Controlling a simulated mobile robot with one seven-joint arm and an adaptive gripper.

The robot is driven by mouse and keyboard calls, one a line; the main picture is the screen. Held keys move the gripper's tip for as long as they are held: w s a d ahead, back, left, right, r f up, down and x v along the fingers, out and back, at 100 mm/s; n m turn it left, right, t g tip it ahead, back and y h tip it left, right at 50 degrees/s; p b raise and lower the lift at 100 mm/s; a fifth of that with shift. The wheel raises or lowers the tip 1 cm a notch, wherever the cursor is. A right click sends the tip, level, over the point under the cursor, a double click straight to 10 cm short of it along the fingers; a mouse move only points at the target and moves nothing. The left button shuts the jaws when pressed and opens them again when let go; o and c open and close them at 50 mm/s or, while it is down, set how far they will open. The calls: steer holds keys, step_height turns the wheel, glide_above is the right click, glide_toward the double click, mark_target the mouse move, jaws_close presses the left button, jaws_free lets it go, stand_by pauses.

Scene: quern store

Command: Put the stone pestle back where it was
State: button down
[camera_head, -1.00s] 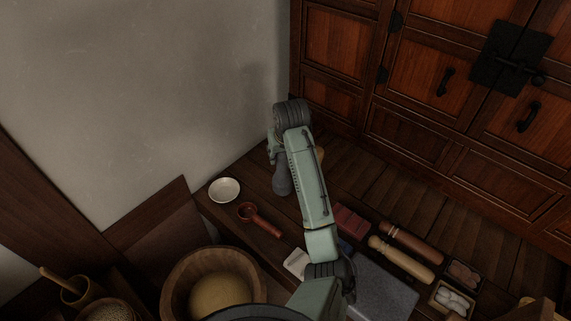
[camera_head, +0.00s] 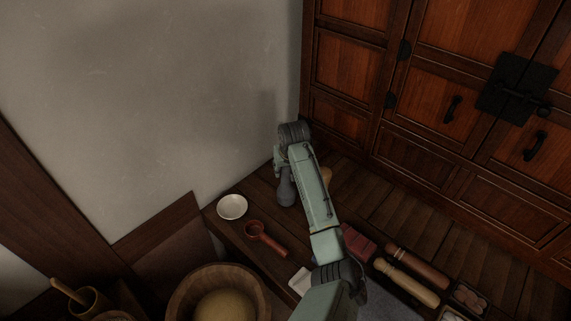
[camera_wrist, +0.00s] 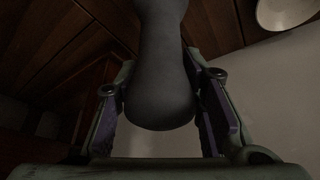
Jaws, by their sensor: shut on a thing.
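The stone pestle (camera_head: 286,190) is dark grey and hangs roughly upright, its wider end down, over the far end of the wooden bench. My gripper (camera_head: 281,163) is shut on it, partly hidden behind my arm. In the wrist view the grey pestle (camera_wrist: 160,85) sits between the two fingers of my gripper (camera_wrist: 160,70). I cannot tell whether its lower end touches the bench. No mark of its former place can be made out.
A white bowl (camera_head: 232,207) and a red ladle (camera_head: 264,239) lie left of the pestle. A tan object (camera_head: 326,176) is partly hidden behind my arm. Red blocks (camera_head: 357,243) and wooden rollers (camera_head: 408,281) lie right. A wooden tub (camera_head: 262,293) stands in front; a cabinet (camera_head: 440,110) stands behind.

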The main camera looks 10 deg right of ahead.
steer(key=c, duration=1.1)
jaws_free()
steer(key=shift+o, duration=0.2)
steer(key=b+v, duration=0.1)
steer(key=v, duration=1.1)
steer(key=shift+b, duration=0.3)
